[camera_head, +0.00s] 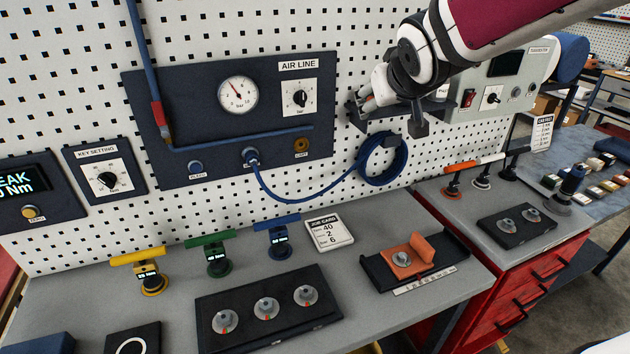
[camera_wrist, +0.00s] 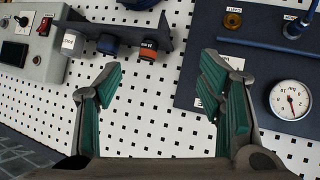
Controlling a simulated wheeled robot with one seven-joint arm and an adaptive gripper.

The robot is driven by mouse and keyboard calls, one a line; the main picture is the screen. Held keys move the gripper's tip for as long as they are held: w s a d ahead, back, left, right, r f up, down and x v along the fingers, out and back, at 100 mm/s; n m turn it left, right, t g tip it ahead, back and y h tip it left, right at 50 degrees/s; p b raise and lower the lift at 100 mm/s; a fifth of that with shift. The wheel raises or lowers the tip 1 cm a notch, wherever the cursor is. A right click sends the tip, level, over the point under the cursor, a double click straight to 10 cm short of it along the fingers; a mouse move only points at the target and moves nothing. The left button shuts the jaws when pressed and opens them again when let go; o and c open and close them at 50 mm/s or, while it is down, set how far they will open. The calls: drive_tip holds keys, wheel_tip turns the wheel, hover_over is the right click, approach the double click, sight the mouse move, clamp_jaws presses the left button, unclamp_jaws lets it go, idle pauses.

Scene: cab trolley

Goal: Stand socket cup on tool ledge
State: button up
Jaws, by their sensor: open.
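The wrist view is upside down against the head view. In it a dark wall ledge (camera_wrist: 90,27) carries a small row of round pieces. One is dark with an orange band and a white label (camera_wrist: 148,51), one is blue-grey (camera_wrist: 108,43), and one has a white label (camera_wrist: 72,42). I cannot tell for certain which is the socket cup. My gripper (camera_wrist: 162,68) is open, its green-padded fingers wide apart with nothing between them. The orange-banded piece lies beyond the gap, apart from both fingers. In the head view my arm's end largely hides the ledge (camera_head: 365,119).
The air-line panel (camera_head: 200,85) with its gauge is left of the ledge, a coiled blue hose (camera_head: 384,159) below. A grey control box (camera_head: 505,77) is to the right. The bench below holds coloured T-handled tools, a dark socket tray (camera_head: 245,337) and an orange block (camera_head: 409,257).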

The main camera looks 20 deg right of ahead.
drive_tip(key=s+a+f+n+g+y, duration=0.1)
drive_tip(key=s+a+f+g+y, duration=0.1)
drive_tip(key=s+a, duration=0.6)
drive_tip(key=s+a+f+n+g+y, duration=0.1)
drive_tip(key=s+a+f+g+y, duration=0.1)
drive_tip(key=s+a, duration=0.7)
drive_tip(key=shift+s+f+g+y, duration=0.4)
drive_tip(key=shift+s+f, duration=0.25)
drive_tip(key=shift+s, duration=0.5)
